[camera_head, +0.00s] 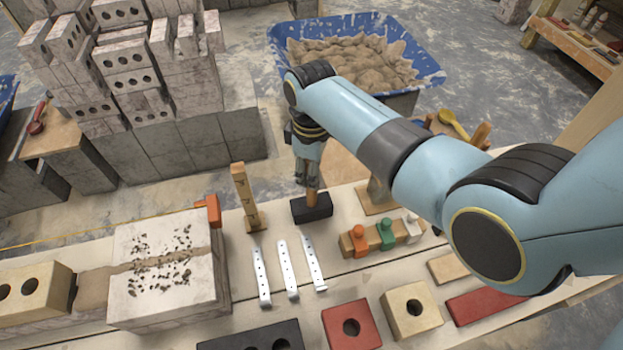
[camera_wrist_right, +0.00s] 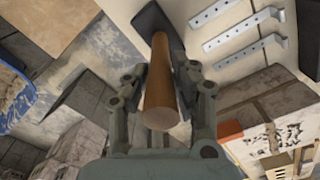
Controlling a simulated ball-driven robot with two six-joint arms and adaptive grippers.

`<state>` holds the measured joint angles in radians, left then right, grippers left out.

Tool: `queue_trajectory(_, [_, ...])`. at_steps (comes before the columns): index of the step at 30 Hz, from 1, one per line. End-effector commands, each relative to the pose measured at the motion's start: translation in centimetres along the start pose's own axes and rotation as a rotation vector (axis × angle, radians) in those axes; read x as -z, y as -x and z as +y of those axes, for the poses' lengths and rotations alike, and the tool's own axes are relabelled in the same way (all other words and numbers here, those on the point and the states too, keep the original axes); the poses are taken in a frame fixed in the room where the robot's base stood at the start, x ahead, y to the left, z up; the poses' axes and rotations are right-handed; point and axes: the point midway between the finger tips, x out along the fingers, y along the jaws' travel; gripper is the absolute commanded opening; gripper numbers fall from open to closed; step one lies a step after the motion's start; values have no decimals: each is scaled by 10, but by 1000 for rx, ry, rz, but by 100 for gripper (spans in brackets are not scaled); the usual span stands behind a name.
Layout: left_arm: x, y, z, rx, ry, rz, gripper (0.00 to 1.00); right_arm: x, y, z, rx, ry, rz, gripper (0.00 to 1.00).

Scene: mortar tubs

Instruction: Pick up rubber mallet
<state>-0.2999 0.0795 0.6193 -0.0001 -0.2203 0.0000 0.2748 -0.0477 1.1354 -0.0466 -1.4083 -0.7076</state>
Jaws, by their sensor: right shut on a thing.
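The rubber mallet has a black block head (camera_head: 312,208) and a wooden handle. It stands head down at the bench's far side, handle up; I cannot tell whether the head touches the bench. My right gripper (camera_head: 308,180) comes down from above and is shut on the handle. In the right wrist view the round handle end (camera_wrist_right: 160,112) lies between the fingers of the right gripper (camera_wrist_right: 162,90), with the dark head beyond. My left gripper is not in view.
Metal straps (camera_head: 288,270) lie in front of the mallet. A wooden rack with coloured knobs (camera_head: 383,238) is to its right, a wooden upright (camera_head: 246,196) to its left. A blue mortar tub (camera_head: 276,42) and grey block stacks (camera_head: 175,145) stand behind.

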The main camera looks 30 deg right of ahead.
Motion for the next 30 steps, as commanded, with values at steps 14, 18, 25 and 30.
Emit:
queue_trajectory(14, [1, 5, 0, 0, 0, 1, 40, 1, 39, 1, -2, 0, 3, 0])
queue_trajectory(18, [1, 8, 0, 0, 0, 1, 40, -8, 45, -6, -1, 0, 1, 0])
queue_trajectory(25, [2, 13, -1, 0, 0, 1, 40, -29, 61, -23, -1, 0, 2, 0])
queue_trajectory(30, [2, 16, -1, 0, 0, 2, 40, -50, 78, -39, -2, 0, 2, 0])
